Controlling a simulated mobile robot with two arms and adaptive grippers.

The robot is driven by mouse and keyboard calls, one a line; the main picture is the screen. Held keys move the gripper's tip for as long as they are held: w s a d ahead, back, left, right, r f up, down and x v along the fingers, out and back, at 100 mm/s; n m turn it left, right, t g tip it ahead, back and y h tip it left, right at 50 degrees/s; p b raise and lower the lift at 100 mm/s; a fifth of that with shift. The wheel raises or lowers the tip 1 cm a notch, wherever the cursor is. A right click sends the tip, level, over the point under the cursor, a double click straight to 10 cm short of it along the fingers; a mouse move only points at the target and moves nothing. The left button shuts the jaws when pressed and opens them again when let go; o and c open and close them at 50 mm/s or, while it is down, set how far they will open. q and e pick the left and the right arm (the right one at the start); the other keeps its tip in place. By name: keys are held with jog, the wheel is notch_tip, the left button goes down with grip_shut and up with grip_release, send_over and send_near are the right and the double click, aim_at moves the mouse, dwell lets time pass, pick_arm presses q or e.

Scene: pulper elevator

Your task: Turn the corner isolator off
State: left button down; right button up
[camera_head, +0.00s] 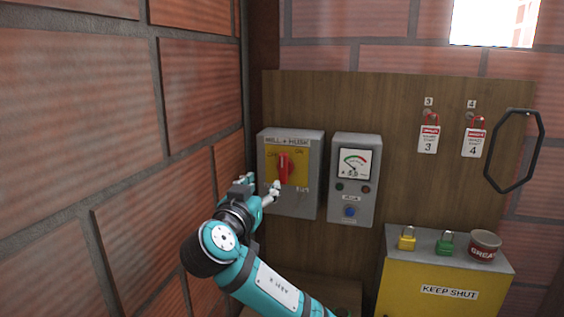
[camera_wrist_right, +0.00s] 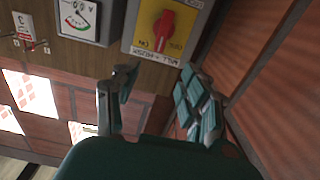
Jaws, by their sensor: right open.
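The corner isolator (camera_head: 309,178) is a grey box labelled MILL + HUSK on the wooden board, close to the left brick wall. Its red handle (camera_head: 283,168) sits on a yellow plate and looks near upright in the head view. In the wrist view the box is upside down and the red handle (camera_wrist_right: 163,27) leans slightly toward the mark that reads like ON. My right gripper (camera_head: 262,184) is open and empty, just left of and below the handle, apart from it. Its spread fingers also show in the wrist view (camera_wrist_right: 158,84). My left gripper is out of view.
A grey meter box (camera_head: 353,205) with a blue button stands close on the right. The left brick wall (camera_head: 95,130) is near my right gripper.

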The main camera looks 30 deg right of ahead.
aim_at(282, 163)
jog(key=p+x, duration=0.7)
jog(key=x, duration=0.8)
jog(key=shift+w+d+f, duration=0.1)
jog(key=shift+w+d, duration=0.3)
grip_shut()
